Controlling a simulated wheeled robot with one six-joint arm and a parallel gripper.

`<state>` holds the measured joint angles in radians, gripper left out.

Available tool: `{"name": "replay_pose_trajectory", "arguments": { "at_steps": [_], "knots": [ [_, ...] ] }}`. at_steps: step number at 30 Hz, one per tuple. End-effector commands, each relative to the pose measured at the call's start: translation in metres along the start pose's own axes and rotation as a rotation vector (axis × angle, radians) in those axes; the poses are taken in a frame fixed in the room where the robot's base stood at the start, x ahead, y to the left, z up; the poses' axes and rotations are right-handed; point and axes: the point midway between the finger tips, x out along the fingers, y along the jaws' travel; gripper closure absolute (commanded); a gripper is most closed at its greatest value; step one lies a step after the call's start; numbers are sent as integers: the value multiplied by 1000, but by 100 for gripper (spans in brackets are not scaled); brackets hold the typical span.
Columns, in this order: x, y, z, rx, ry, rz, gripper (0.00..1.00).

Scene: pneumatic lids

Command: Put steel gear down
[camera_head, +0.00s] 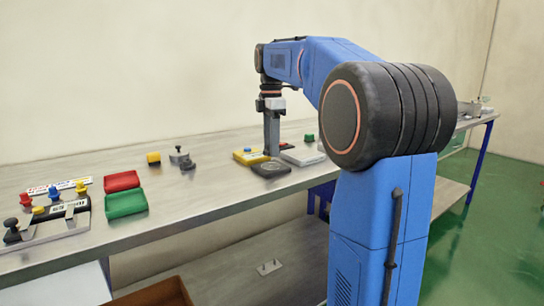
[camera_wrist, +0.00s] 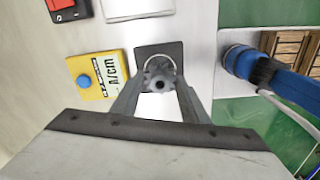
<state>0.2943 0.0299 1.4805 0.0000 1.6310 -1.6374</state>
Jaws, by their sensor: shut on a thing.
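My gripper (camera_wrist: 160,94) is shut on the small grey steel gear (camera_wrist: 160,84), which has a dark hole in its middle. In the wrist view, the gear is over the near part of a dark square plate (camera_wrist: 146,50) with a pale ring mark. I cannot tell whether the gear touches the plate. In the head view, my gripper (camera_head: 271,153) points straight down just behind the dark plate (camera_head: 271,170) near the bench's front edge. The gear cannot be made out there.
A yellow box with a blue knob (camera_head: 247,158) stands left of the plate, a white box (camera_head: 303,156) right of it. Red (camera_head: 122,181) and green (camera_head: 126,203) trays and a knobbed fixture (camera_head: 48,222) are further left.

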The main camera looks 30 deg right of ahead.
Motion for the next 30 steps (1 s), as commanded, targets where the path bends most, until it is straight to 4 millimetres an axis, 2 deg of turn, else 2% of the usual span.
{"name": "replay_pose_trajectory", "arguments": {
  "at_steps": [9, 20, 21, 23, 30],
  "knots": [
    [37, -1, 0, 0, 0, -1, 89],
    [40, 0, 0, 0, 0, 0, 89],
    [41, 0, 0, 0, 0, 0, 57],
    [40, 0, 0, 0, 0, 0, 43],
    [40, 0, 0, 0, 0, 0, 41]
  ]
}}
